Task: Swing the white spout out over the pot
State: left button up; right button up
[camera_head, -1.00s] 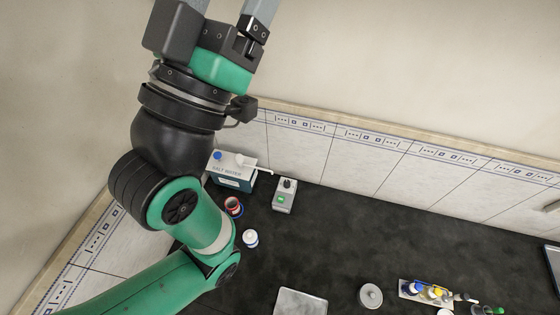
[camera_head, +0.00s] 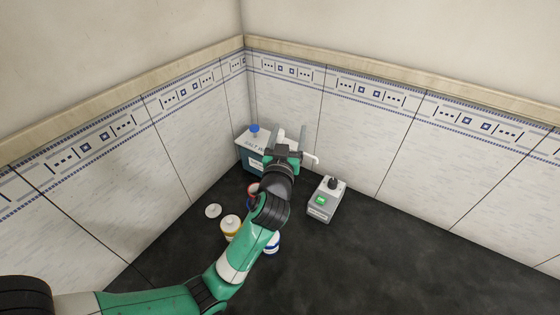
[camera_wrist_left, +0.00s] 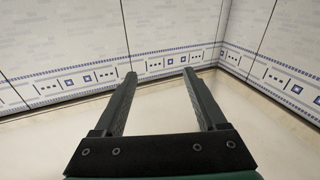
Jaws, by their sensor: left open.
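The white spout (camera_head: 312,159) sticks out to the right of my left gripper (camera_head: 291,131) in the head view. Its inner part is hidden behind the gripper. It belongs to the salt water box (camera_head: 250,157) in the corner, which has a blue cap. My left gripper is open, its two fingers pointing up beside the box. In the left wrist view the open fingers (camera_wrist_left: 160,73) have nothing between them, only wall and a pale surface beyond. Whether the gripper touches the spout I cannot tell. I cannot make out a pot with certainty. My right gripper is not in view.
A grey device (camera_head: 325,200) with a black knob and green display stands right of the gripper. A white-lidded jar (camera_head: 231,226), a small white disc (camera_head: 213,211) and partly hidden jars lie around my arm. Tiled walls close in behind. The dark bench at right is clear.

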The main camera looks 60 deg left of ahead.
pick_arm(q)
jog(key=g+b, duration=0.2)
jog(key=b, duration=0.1)
send_near(279, 137)
jog(key=b+x, duration=0.2)
jog(key=x, duration=1)
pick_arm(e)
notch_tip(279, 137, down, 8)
pick_arm(q)
jog(key=shift+c, duration=0.3)
grip_shut()
jog(key=shift+r, duration=0.1)
